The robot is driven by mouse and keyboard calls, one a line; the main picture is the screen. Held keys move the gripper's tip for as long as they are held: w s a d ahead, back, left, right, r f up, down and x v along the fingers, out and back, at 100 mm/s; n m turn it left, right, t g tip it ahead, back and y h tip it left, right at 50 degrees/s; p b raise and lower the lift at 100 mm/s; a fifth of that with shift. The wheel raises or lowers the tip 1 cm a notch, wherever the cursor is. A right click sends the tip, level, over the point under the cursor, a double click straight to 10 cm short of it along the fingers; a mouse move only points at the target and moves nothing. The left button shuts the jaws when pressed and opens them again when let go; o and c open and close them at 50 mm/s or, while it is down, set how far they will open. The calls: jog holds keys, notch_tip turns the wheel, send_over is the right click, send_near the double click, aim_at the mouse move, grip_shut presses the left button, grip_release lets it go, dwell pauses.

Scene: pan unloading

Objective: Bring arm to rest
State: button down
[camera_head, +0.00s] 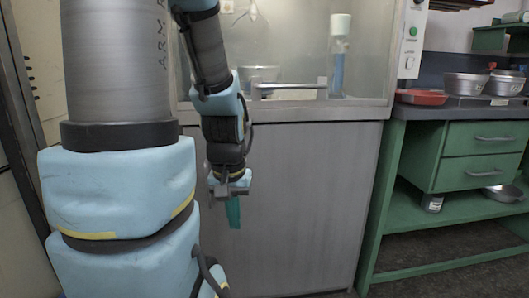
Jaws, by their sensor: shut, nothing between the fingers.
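My arm reaches down from the top of the head view, with large grey and light blue links filling the left side. My gripper (232,211) points down in front of the plain grey lower panel of the cabinet. Its green fingers are together and hold nothing. The gripper hangs clear of any object.
A grey cabinet (310,190) with a glass-fronted upper part and a horizontal handle (289,86) stands ahead. A green workbench (390,213) with drawers is on the right. It bears a red tray (421,97) and metal pans (465,84). The floor at lower right is open.

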notch_tip(320, 180, up, 23)
jog(key=p, duration=2)
jog(key=shift+f, duration=0.2)
